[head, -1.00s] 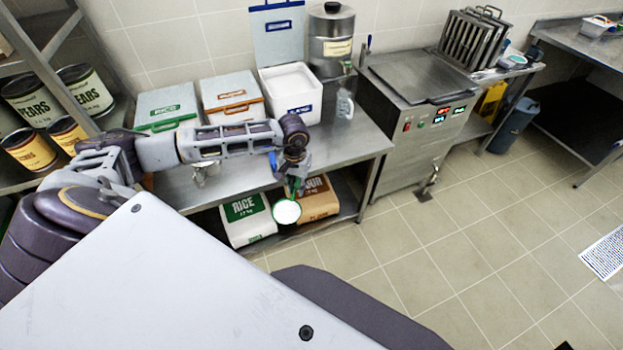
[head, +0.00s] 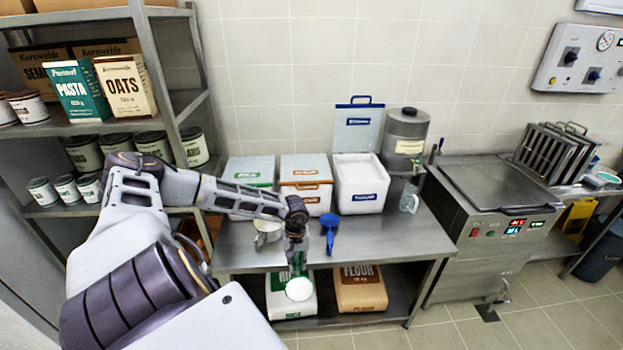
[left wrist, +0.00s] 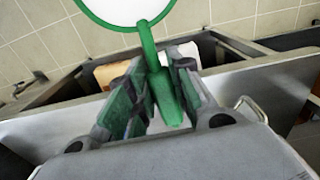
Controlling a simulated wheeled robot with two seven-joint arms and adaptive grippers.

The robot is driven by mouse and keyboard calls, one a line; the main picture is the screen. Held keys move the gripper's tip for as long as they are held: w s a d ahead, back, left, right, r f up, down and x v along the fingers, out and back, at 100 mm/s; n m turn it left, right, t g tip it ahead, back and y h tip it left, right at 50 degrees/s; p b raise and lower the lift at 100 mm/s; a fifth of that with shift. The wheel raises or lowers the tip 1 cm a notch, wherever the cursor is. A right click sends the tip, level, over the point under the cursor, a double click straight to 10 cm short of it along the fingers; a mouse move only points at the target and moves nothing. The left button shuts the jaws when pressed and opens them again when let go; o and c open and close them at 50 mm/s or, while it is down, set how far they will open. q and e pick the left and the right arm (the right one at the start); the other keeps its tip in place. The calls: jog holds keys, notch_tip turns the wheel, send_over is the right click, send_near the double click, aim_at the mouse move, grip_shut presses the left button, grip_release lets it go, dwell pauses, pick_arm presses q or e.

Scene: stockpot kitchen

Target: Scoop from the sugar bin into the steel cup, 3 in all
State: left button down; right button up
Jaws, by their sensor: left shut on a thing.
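My left gripper (head: 297,256) is shut on the handle of a green scoop (head: 299,289), in front of the table's front edge. The left wrist view shows the green handle (left wrist: 165,92) between the fingers and the round green-rimmed bowl, white inside, cut off at the top. I cannot tell whether the white is sugar. The white bin with a blue label, which looks like the sugar bin (head: 362,205), stands open at the back of the table, full of white stuff. My right gripper is not in view.
A blue scoop (head: 330,229) lies on the table (head: 395,245) right of my gripper. Closed green-label (head: 250,171) and orange-label (head: 306,169) bins stand left of the open bin.

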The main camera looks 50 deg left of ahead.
pick_arm(q)
jog(key=w+a+r+m, duration=0.1)
jog(key=a+r+m, duration=0.2)
jog(key=m, duration=0.8)
jog(key=w+a+r+m+p, duration=0.1)
jog(key=w+a+r+m, duration=0.1)
jog(key=a+m, duration=0.6)
jog(key=w+a+r+m, duration=0.1)
jog(key=a+r+m, duration=0.4)
jog(key=m, duration=1)
jog(key=shift+w+a+p, duration=0.3)
jog(key=shift+a, duration=0.35)
jog(key=shift+r, duration=0.1)
jog(key=shift+f, duration=0.25)
